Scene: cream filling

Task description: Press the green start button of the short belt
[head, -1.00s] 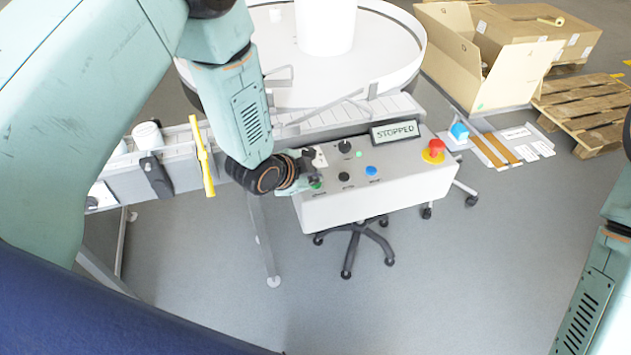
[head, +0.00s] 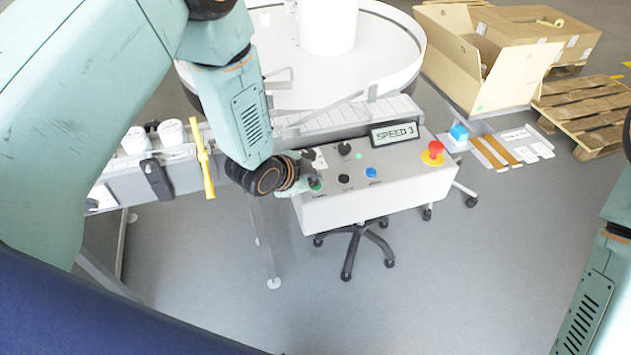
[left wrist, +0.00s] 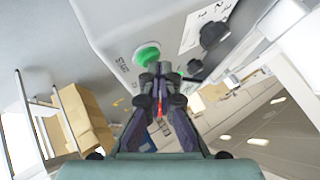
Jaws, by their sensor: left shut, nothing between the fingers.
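The control box (head: 350,208) stands on a wheeled stand, and its display (head: 394,134) reads SPEED 3. The green start button (left wrist: 147,54) sits beside the printed word START in the left wrist view. In the head view the green button (head: 316,186) is partly hidden by my left gripper (head: 312,172). The left gripper also shows in the left wrist view (left wrist: 160,70); it is shut and empty, with its fingertips at the button's edge. I cannot tell whether they touch it. The short belt (head: 185,170) runs left of the box. My right gripper is out of view.
White jars (head: 172,132) stand on the belt by a yellow-handled part (head: 203,160). The panel also carries a black knob (head: 344,148), a blue button (head: 370,172) and a red emergency button (head: 435,149). A round white table (head: 380,70) stands behind. The floor in front is clear.

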